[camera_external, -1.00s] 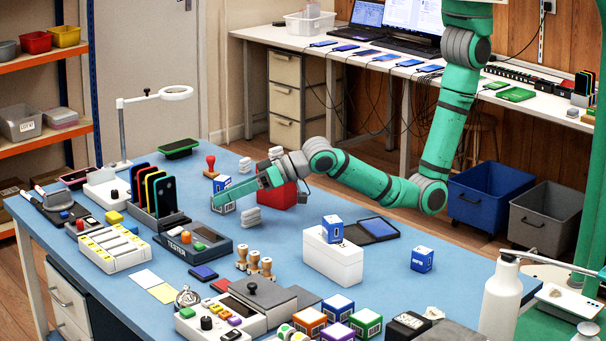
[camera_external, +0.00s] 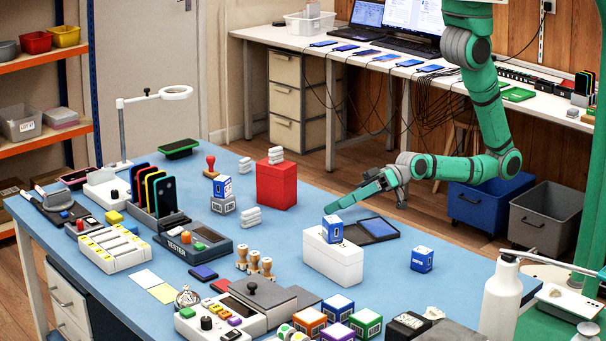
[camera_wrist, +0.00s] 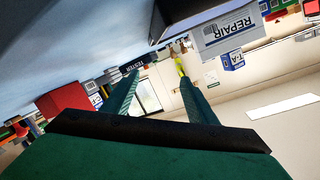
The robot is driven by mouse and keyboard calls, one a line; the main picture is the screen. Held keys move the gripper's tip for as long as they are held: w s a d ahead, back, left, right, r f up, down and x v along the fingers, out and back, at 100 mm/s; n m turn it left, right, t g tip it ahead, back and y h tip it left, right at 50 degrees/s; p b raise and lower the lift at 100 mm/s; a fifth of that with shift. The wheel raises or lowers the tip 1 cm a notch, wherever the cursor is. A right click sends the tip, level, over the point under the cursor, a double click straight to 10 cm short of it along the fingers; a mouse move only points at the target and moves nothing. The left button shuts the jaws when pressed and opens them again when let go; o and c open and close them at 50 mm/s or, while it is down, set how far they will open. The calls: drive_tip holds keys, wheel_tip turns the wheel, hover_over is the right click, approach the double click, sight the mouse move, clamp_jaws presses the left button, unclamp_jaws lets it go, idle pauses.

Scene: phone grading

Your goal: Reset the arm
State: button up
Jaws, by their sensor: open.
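My gripper (camera_external: 346,197) is open and empty, with its green fingers tilted down to the left, above the blue table's far right side. In the wrist view, its two fingers (camera_wrist: 157,70) are spread with nothing between them. A blue-and-white box (camera_external: 222,187) sits on a grey-and-white block (camera_external: 222,204) to the left of the red box (camera_external: 276,187). My gripper is well to the right of this stack. The red box also shows in the wrist view (camera_wrist: 64,99).
A white box (camera_external: 333,262) with a small blue-and-white box (camera_external: 332,229) on top stands in front of my gripper; its REPAIR label shows in the wrist view (camera_wrist: 228,30). A dark pad (camera_external: 372,231) lies close by. Bins stand beyond the table's right edge.

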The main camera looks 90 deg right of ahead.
drive_tip(key=s+d+f+m+t+h, duration=0.1)
drive_tip(key=s+d+h, duration=0.2)
drive_tip(key=d, duration=0.5)
drive_tip(key=s+d+f+t+h, duration=0.2)
drive_tip(key=s+d, duration=0.1)
drive_tip(key=d, duration=0.4)
drive_tip(key=s+d+r+h, duration=0.3)
drive_tip(key=s+d+h, duration=0.2)
drive_tip(key=s+d, duration=0.4)
drive_tip(key=v, duration=0.2)
drive_tip(key=shift+s+d, duration=0.25)
drive_tip(key=shift+s, duration=0.15)
